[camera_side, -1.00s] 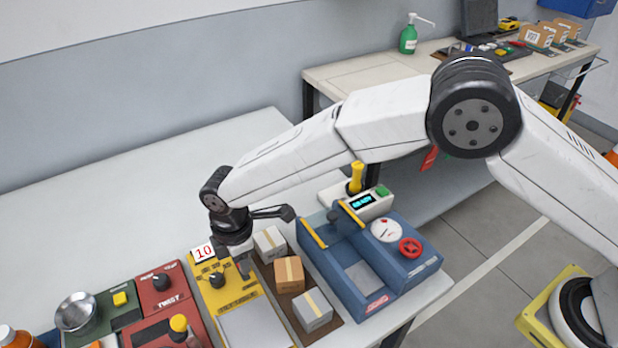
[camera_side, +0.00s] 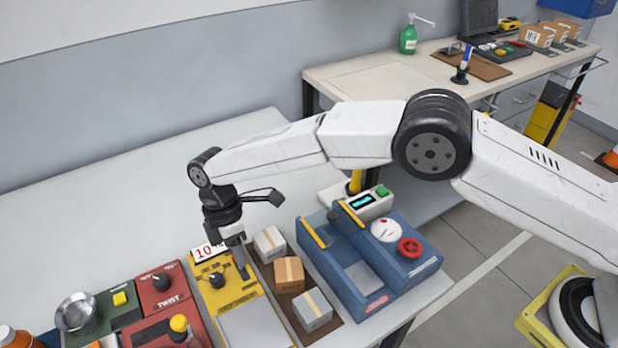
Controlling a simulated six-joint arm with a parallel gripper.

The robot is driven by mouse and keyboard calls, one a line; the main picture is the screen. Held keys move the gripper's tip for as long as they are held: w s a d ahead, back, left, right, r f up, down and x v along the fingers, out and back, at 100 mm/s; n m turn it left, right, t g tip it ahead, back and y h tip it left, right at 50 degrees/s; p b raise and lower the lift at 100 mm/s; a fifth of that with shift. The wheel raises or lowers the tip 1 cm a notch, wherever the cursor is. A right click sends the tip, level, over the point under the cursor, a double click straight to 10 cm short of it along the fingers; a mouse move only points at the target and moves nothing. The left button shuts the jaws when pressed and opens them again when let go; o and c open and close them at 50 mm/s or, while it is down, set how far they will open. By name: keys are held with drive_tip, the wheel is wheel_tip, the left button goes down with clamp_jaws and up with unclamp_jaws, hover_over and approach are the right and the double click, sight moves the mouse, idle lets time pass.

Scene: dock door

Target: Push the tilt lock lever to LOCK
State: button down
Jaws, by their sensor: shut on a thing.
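My gripper (camera_side: 242,270) points down over the right part of this unit, just right of the knob. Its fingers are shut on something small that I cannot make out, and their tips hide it. I cannot read a LOCK marking or clearly pick out the tilt lock lever.
Right of the gripper, several small boxes (camera_side: 289,274) stand on a brown board. Beyond is a blue fixture (camera_side: 345,262) with yellow bars and a red handwheel (camera_side: 410,247). Red units (camera_side: 163,290) stand close on the left. The white tabletop behind (camera_side: 120,205) is clear.

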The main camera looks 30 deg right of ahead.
drive_tip(key=shift+w+a+f+g, duration=0.1)
drive_tip(key=shift+w+g, duration=0.25)
drive_tip(key=shift+g, duration=0.2)
drive_tip(key=shift+w+a+f+g, duration=0.1)
drive_tip(key=shift+w+g, duration=0.2)
drive_tip(key=shift+g, duration=0.25)
drive_tip(key=shift+d+r, duration=0.1)
drive_tip(key=shift+r, duration=0.05)
idle(0.3)
drive_tip(key=shift+c, duration=2.4)
unclamp_jaws()
drive_tip(key=shift+w, duration=0.1)
drive_tip(key=shift+d+r, duration=0.1)
drive_tip(key=shift+r, duration=1.55)
drive_tip(key=s+d+r, duration=0.7)
drive_tip(key=s+r, duration=0.2)
drive_tip(key=s, duration=0.2)
drive_tip(key=shift+s+d+r, duration=0.2)
drive_tip(key=shift+s+r, duration=0.15)
drive_tip(key=shift+s, duration=0.05)
drive_tip(key=shift+d, duration=0.1)
